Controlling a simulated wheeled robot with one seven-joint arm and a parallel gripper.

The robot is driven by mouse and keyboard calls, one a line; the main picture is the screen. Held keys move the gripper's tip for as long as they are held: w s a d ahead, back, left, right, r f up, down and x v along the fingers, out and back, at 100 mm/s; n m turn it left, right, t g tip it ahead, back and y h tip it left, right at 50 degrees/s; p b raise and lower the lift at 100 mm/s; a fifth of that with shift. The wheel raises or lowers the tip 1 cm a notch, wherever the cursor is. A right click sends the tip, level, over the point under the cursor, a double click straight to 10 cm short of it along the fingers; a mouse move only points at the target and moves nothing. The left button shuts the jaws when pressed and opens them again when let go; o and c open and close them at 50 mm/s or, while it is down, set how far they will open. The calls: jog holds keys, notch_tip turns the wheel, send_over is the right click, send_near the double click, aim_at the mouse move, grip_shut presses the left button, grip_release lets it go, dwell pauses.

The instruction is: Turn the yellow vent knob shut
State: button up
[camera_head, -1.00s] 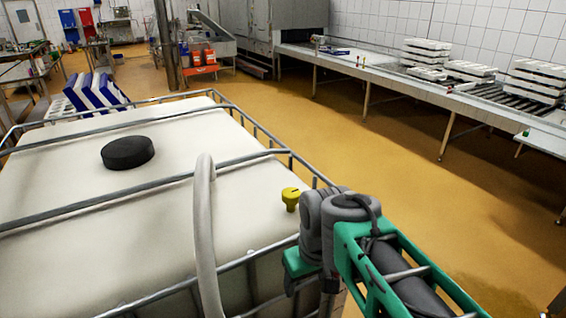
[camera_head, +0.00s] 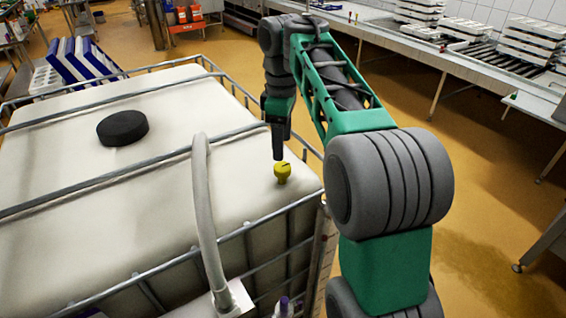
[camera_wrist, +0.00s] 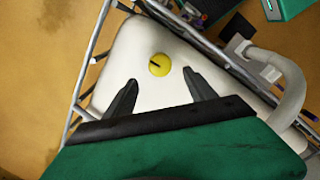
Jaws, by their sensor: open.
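The yellow vent knob (camera_head: 283,172) stands on the top of the white caged tank (camera_head: 150,200), near its right corner. In the wrist view the knob (camera_wrist: 159,65) is round with a dark slot across part of its top. My gripper (camera_head: 278,155) points down just above and behind the knob in the head view, with a small gap seen between them. In the wrist view my gripper (camera_wrist: 160,85) has its two dark fingers spread apart, with the knob beyond the tips, roughly midway between them. Nothing is held.
A grey hose (camera_head: 205,210) arches over the tank to the left of the knob. Metal cage bars (camera_head: 120,190) cross the tank top and rim. A black cap (camera_head: 122,128) sits farther left. A conveyor table with white mould stacks (camera_head: 530,55) stands at the back right.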

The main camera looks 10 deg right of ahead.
aim_at(282, 166)
notch_tip(282, 166, down, 7)
jog(key=b, duration=0.5)
jog(key=shift+f, duration=0.2)
jog(key=shift+r, duration=0.1)
jog(key=c, duration=1.4)
